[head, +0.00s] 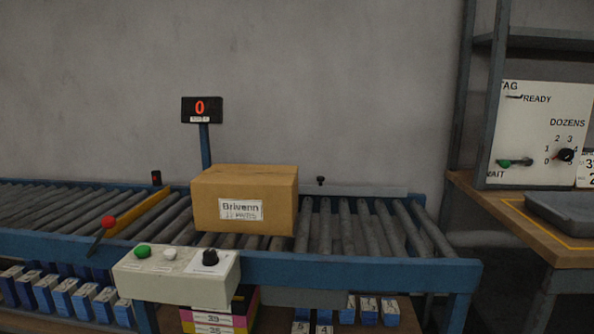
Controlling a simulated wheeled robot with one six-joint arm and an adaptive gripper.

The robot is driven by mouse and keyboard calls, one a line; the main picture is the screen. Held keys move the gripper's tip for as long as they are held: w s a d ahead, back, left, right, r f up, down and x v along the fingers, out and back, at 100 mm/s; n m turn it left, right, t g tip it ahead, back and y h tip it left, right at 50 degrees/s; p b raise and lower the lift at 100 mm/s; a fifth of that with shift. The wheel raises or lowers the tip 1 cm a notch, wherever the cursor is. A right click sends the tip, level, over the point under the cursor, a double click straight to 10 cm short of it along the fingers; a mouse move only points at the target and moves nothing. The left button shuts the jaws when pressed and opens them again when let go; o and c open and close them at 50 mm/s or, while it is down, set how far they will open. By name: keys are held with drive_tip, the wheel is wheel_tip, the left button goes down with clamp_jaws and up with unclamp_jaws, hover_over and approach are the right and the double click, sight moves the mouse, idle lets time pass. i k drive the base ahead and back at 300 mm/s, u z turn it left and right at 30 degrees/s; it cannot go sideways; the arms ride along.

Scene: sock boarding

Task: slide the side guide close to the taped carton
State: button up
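The cardboard carton (275,217) sits on the roller conveyor, with a white label reading "Brivenn" on its front. Its top looks closed; I cannot make out the tape. A grey bar along the far side of the rollers, which looks like the side guide (370,191), has a black knob (320,181) above its left part. It shows to the right of the carton, and the carton hides any part behind it. How wide the gap between guide and carton is, I cannot tell. My gripper is not in view.
The conveyor's blue front rail (350,270) carries a control box (178,275) with buttons and a dial. A red-knobbed lever (108,222) and yellow bar (146,214) stand left of the carton. A display (202,110) reads 0. Rollers right of the carton are clear.

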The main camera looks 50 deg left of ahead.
sight(306, 189)
drive_tip(key=u, duration=0.75)
drive_tip(key=i, duration=0.95)
drive_tip(key=u, duration=1.05)
